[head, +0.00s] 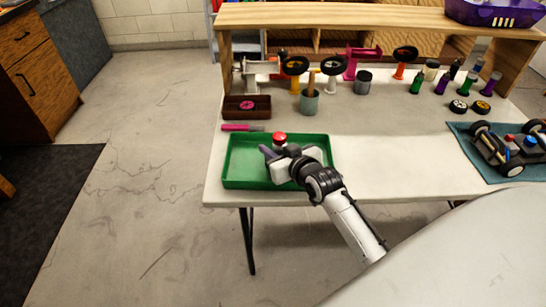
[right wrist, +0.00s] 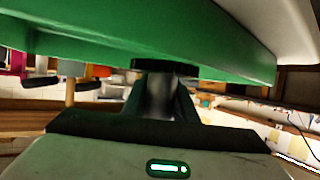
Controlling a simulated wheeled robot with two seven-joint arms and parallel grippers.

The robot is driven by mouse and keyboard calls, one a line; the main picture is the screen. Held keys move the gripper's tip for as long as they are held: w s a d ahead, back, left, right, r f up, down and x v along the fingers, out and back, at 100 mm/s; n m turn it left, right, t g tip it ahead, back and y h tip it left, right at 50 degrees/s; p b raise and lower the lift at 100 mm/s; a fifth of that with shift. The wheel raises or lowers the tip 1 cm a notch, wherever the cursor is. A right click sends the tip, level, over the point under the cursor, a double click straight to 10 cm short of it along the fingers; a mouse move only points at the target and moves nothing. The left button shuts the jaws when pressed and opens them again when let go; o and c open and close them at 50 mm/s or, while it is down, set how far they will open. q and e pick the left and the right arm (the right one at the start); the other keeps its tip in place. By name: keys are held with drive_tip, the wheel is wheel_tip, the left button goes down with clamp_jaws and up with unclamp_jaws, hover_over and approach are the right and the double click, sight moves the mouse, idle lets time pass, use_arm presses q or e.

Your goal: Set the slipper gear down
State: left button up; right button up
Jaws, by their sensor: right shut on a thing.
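My right gripper (head: 270,153) is low over the left-middle part of the green tray (head: 236,178). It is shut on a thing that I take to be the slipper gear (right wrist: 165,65). In the right wrist view the gear is a thin dark disc at the fingertips (right wrist: 163,95), with the green tray (right wrist: 215,55) right behind it. I cannot tell whether the gear touches the tray. In the head view the fingers mostly hide it. My left gripper is not in view.
A red-topped thing (head: 280,137) shows just behind the gripper. A brown box (head: 233,113) with a pink part and a pink-handled tool (head: 240,128) lie behind the tray. Wheels on stands and bottles line the back. A car (head: 505,150) sits on a teal mat at right. The middle table is clear.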

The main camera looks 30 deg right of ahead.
drive_tip(key=shift+f, duration=1.5)
drive_tip(key=shift+f, duration=0.15)
drive_tip(key=o, duration=1.1)
drive_tip(key=shift+r, duration=0.2)
drive_tip(key=v, duration=1.2)
drive_tip(key=shift+p, duration=0.4)
